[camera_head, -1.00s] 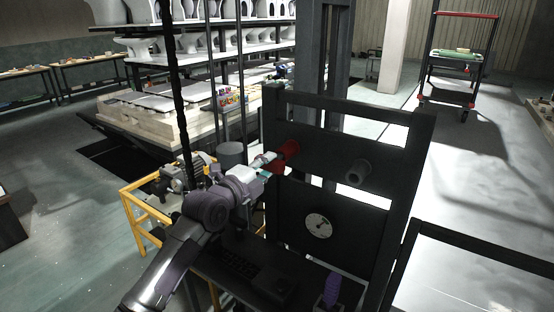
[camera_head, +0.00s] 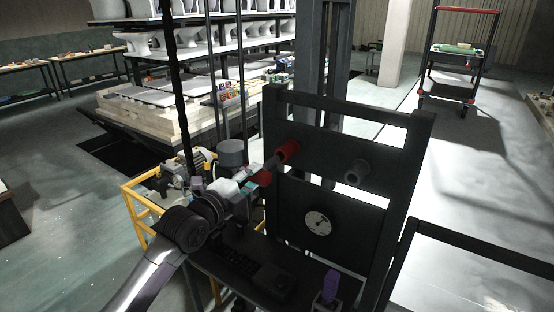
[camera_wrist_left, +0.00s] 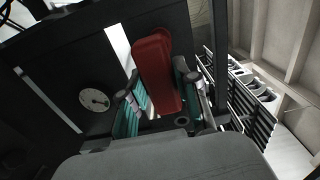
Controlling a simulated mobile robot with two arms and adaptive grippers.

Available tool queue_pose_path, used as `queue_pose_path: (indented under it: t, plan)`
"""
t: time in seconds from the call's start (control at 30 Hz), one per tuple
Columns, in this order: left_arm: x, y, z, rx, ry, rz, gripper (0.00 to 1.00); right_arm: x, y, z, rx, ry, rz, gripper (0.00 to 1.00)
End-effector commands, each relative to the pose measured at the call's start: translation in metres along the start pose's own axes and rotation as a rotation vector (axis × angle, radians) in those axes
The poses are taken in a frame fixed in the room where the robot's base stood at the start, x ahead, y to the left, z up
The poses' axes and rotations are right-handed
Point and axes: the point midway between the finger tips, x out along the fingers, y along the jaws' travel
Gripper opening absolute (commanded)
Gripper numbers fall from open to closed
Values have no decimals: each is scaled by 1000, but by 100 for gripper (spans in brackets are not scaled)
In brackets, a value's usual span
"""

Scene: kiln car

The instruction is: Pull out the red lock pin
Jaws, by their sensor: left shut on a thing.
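The red lock pin (camera_head: 264,178) is between the fingertips of my left gripper (camera_head: 252,184), in front of the dark upright panel (camera_head: 320,134). A red cylindrical piece (camera_head: 288,151) sticks out of the panel just beyond it. In the left wrist view, the red pin (camera_wrist_left: 157,75) lies between the two teal-padded fingers of my left gripper (camera_wrist_left: 158,112), which is shut on it. Whether the pin's far end is still inside the red piece cannot be told. My right gripper is not in view.
A grey tube (camera_head: 357,172) and a round dial (camera_head: 317,223) are on the panel. A yellow rail (camera_head: 141,212) stands left of my arm. The kiln car with white ware (camera_head: 215,35) is behind. A red-handled cart (camera_head: 455,68) stands far right.

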Motion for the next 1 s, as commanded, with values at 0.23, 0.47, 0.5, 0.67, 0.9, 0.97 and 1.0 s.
queue_pose_path:
  t: [0.23, 0.47, 0.5, 0.67, 0.9, 0.97, 1.0]
  plan:
    - [-23, -3, 0, 2, 0, -2, 0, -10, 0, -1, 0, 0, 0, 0]
    - [-46, -2, 0, 2, 0, 0, 0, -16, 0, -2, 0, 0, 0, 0]
    - [-50, -2, 0, 1, 0, -1, 0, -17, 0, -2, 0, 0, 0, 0]
    - [-60, -2, 0, 2, 0, -3, 0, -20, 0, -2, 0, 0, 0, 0]
    - [-62, -2, 0, 1, 0, -4, 0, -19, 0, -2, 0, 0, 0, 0]
    - [-62, -2, 0, 1, 0, -4, 0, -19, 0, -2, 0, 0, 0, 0]
    - [-62, -2, 0, 1, 0, -3, 0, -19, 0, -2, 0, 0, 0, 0]
